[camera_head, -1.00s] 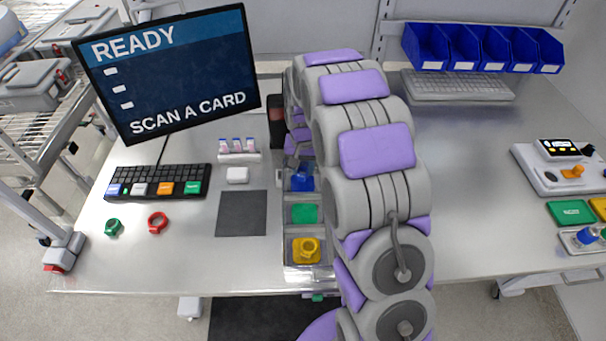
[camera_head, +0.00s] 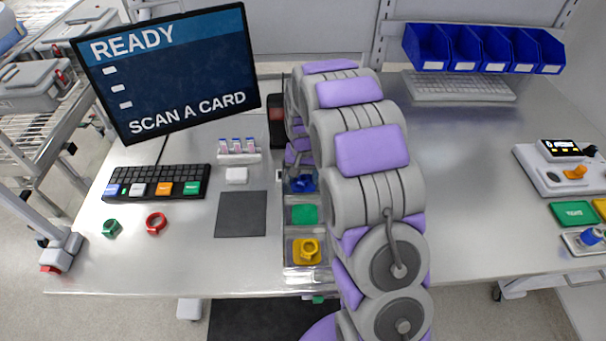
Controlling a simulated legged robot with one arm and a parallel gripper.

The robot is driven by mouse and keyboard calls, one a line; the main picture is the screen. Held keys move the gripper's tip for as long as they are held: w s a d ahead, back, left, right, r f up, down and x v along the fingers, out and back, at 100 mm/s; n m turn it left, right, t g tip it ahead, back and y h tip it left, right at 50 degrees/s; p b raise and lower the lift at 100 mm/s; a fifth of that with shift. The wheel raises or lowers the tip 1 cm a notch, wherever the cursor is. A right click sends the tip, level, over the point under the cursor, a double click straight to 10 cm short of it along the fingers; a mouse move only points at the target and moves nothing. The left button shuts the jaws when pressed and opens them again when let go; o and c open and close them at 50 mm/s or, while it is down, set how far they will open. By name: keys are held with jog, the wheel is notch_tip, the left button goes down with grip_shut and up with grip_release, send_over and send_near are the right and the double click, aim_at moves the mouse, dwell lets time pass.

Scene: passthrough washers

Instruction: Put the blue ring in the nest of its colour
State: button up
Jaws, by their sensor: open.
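A tray (camera_head: 287,262) with coloured nests stands left of my arm. Its far compartment shows blue (camera_head: 303,184), partly covered by my arm; I cannot clearly separate the blue ring from the blue nest there. The green nest (camera_head: 304,215) in the middle is empty. A yellow ring (camera_head: 309,249) sits on the yellow nest (camera_head: 297,259) nearest me. My gripper (camera_head: 291,180) is open at the far end of the tray, close to the blue, mostly hidden behind my arm.
A green ring (camera_head: 111,228) and a red ring (camera_head: 156,223) lie at the left.

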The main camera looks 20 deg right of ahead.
notch_tip(320, 180, up, 11)
jog(key=p, duration=0.2)
jog(key=s+a+r+n, duration=0.1)
jog(key=s+r, duration=0.6)
jog(key=s, duration=0.2)
jog(key=s+a+r+n+g, duration=0.1)
jog(key=s+a+r+n, duration=0.1)
jog(key=s, duration=2.8)
jog(key=shift+r+n+g, duration=0.2)
jog(key=shift+n+g, duration=0.2)
jog(key=shift+n, duration=0.2)
jog(key=shift+a, duration=0.1)
